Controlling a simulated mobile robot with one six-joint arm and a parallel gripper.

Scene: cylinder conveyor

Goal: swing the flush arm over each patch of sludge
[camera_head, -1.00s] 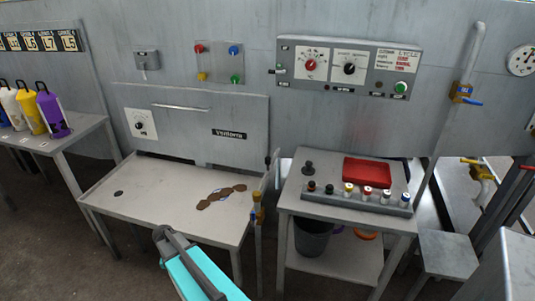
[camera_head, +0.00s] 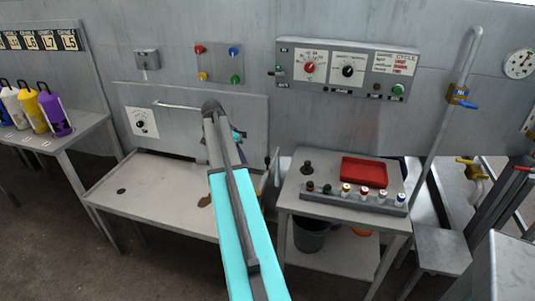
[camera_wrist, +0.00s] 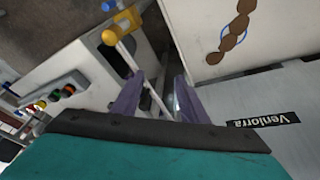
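Brown sludge patches lie in a chain on the pale table (camera_head: 150,185). In the head view my raised arm hides most of them, and one brown patch (camera_head: 205,201) shows beside it. The wrist view shows several joined patches (camera_wrist: 235,30), with a blue curved line beside them. A post with a yellow fitting, seemingly the flush arm (camera_wrist: 122,36), shows upper left in the wrist view, with a blue part above it. My gripper (camera_wrist: 156,88) has its two purple-grey fingers apart.
The Ventorra panel (camera_wrist: 262,120) stands behind the table. To the right, a side table (camera_head: 290,202) carries a red tray (camera_head: 365,172) and a row of coloured knobs. A control box (camera_head: 347,68) hangs above. Coloured bottles (camera_head: 55,113) stand far left.

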